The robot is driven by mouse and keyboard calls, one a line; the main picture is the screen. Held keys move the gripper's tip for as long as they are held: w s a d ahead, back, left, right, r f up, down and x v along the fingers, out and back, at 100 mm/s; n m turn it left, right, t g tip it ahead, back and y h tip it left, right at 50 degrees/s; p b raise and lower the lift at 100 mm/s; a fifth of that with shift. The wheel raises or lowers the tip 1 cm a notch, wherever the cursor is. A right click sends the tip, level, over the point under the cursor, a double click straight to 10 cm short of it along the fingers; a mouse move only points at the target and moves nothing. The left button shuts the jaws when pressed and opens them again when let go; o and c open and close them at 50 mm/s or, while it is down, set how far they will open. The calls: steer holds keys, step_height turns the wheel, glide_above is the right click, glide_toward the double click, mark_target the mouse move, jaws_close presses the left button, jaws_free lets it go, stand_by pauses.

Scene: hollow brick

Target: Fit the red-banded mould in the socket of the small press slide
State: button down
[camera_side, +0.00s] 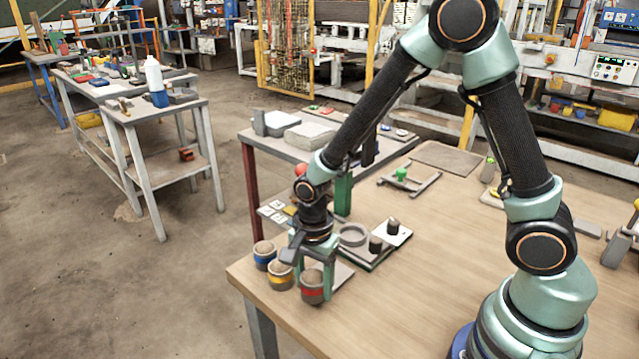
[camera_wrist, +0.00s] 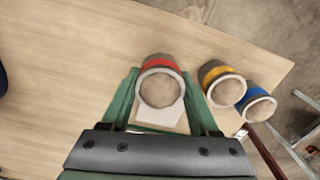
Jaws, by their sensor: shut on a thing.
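The red-banded mould (camera_side: 313,290) is a round grey cup with a brown top, near the front left corner of the wooden table. My gripper (camera_side: 313,278) is shut on it, one finger on each side. In the wrist view the mould's red band (camera_wrist: 158,63) shows between the fingers of my gripper (camera_wrist: 160,84). I cannot tell whether its base touches the table. A grey ring-shaped socket (camera_side: 353,235) sits on a low slide behind my gripper. Dark knobs (camera_side: 375,245) stand beside the ring. My gripper and wrist partly hide the area in front of the slide.
A yellow-banded mould (camera_side: 281,277) and a blue-banded mould (camera_side: 264,257) stand close to the left of my gripper. They also show in the wrist view, yellow (camera_wrist: 222,84) and blue (camera_wrist: 257,104). A green-knobbed frame (camera_side: 402,176) lies farther back. The table's middle is clear.

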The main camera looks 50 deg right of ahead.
mark_target(315, 276)
steer(key=shift+f, duration=1)
steer(key=shift+f, duration=0.25)
steer(key=shift+c, duration=0.7)
jaws_free()
step_height(315, 276, up, 12)
steer(key=shift+d+r, duration=0.1)
steer(key=shift+r, duration=0.05)
steer(key=s+d+r+n+t, duration=0.2)
steer(key=d+r+n, duration=0.1)
steer(key=r+n, duration=0.3)
steer(key=s+d+r+n+t, duration=0.3)
steer(key=r+n, duration=0.3)
steer(key=n, duration=0.2)
steer(key=shift+d+n, duration=0.4)
steer(key=shift+d, duration=0.35)
steer(key=shift+o, duration=0.5)
steer(key=shift+s+d+r+n+t, duration=0.15)
steer(key=shift+s+r+n+t, duration=0.15)
steer(key=shift+n, duration=0.2)
